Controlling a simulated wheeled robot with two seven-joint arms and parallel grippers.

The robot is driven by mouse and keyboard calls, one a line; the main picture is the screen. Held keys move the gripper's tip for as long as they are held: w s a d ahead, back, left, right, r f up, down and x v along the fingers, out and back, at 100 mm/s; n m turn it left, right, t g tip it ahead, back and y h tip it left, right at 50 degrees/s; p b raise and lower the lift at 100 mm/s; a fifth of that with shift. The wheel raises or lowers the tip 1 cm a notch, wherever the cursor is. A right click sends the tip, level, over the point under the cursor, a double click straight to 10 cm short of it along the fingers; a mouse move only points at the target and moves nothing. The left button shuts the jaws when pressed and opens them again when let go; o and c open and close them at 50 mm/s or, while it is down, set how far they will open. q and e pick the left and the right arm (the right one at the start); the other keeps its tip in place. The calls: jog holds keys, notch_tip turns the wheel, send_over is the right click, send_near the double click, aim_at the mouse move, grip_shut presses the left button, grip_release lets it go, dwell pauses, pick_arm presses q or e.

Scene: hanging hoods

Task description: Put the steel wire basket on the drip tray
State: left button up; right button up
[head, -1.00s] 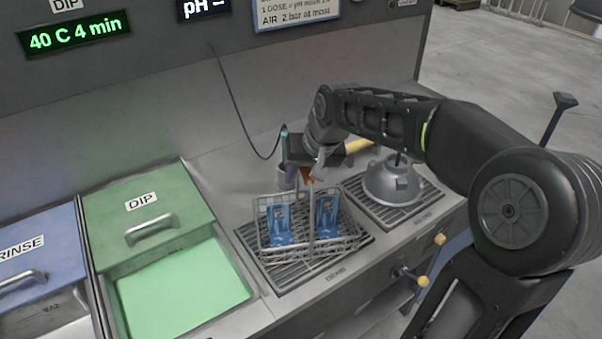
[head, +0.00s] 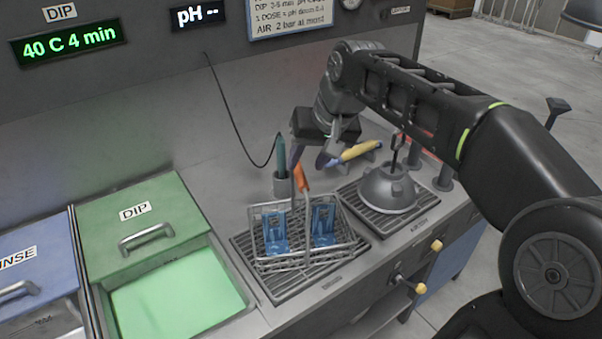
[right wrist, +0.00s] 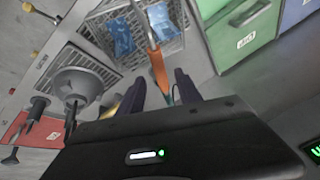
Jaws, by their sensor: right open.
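The steel wire basket (head: 343,249) stands upright on the slatted drip tray (head: 285,293) to the right of the dip tank. It holds two blue parts (head: 275,231) and has a tall handle with an orange grip (head: 301,177). My right gripper (head: 311,165) is open just above the orange grip. In the right wrist view the orange grip (right wrist: 159,72) shows beyond and between the spread fingers (right wrist: 158,95), and the basket stands below. The fingers do not look closed on it. My left gripper is not in view.
A grey dome-shaped hood part (head: 389,190) stands on a second grate at right. A cup (head: 281,184) with a teal-handled tool and a yellow tool (head: 355,152) are behind. The green dip tank (head: 180,296) is partly open at left. A black cable hangs behind.

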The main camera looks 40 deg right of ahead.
jog(key=shift+v, duration=1.35)
